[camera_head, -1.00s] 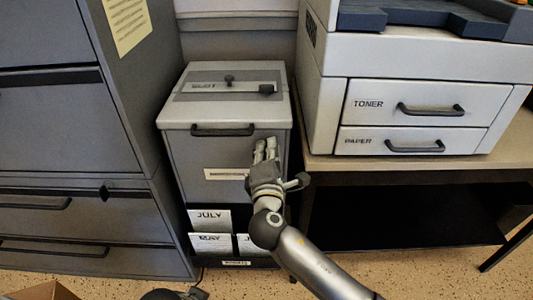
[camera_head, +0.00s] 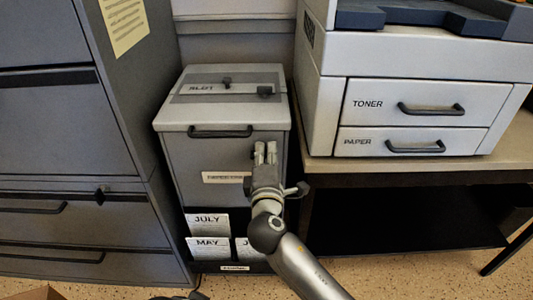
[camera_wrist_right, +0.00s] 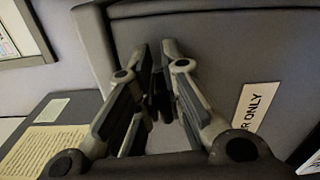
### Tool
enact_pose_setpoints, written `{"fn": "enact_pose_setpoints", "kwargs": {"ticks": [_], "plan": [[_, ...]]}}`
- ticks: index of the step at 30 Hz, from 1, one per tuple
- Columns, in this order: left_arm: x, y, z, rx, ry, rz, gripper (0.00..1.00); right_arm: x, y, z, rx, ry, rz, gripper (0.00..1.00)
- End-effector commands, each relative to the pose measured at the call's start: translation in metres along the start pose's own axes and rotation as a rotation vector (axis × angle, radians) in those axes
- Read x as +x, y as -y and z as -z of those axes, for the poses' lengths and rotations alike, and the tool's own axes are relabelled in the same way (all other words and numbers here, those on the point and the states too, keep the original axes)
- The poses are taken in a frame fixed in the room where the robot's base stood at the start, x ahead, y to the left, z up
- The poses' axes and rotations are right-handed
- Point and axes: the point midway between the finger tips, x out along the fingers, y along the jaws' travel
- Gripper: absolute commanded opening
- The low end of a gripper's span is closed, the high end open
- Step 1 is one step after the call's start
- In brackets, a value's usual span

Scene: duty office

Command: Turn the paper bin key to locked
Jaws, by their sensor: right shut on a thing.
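The paper bin (camera_head: 178,165) is a grey box with a light lid, standing between a filing cabinet and a printer stand. A white label (camera_head: 222,177) is on its front; in the wrist view the label (camera_wrist_right: 254,104) ends in "ONLY". My right gripper (camera_head: 265,150) is at the upper right of the bin's front. In the right wrist view its fingers (camera_wrist_right: 158,52) close on a small dark thing between them, which appears to be the key (camera_wrist_right: 158,98). The fingers hide most of it, so its turn position cannot be read. My left gripper is not in view.
The lid has a slot plate with small dark knobs and a front handle (camera_head: 220,131). Papers marked JULY (camera_head: 208,222) and MAY sit low on the bin. A filing cabinet (camera_head: 60,130) stands close left, the printer (camera_head: 430,60) and its table close right.

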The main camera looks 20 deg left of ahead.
Motion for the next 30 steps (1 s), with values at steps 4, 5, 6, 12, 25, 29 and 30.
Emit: {"fn": "enact_pose_setpoints", "kwargs": {"ticks": [4,5,6,12,25,29,30], "plan": [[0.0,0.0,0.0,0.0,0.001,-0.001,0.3,-0.001,0.003,0.001,-0.001,-0.002,0.006,0.23],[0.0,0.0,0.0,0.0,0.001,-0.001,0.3,-0.001,0.003,0.001,-0.001,-0.002,0.005,0.27],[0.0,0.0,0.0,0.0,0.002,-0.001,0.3,-0.001,0.003,0.001,-0.001,-0.001,0.005,0.31],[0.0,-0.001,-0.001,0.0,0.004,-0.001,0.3,0.0,0.001,0.001,-0.001,-0.001,0.002,0.31],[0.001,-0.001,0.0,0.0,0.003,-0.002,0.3,-0.035,0.002,0.001,0.002,-0.003,0.004,0.31],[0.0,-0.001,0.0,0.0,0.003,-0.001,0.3,-0.06,0.002,0.001,0.002,-0.002,0.004,0.31],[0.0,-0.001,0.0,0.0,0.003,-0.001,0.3,-0.068,0.002,0.001,0.001,-0.002,0.004,0.31]]}}
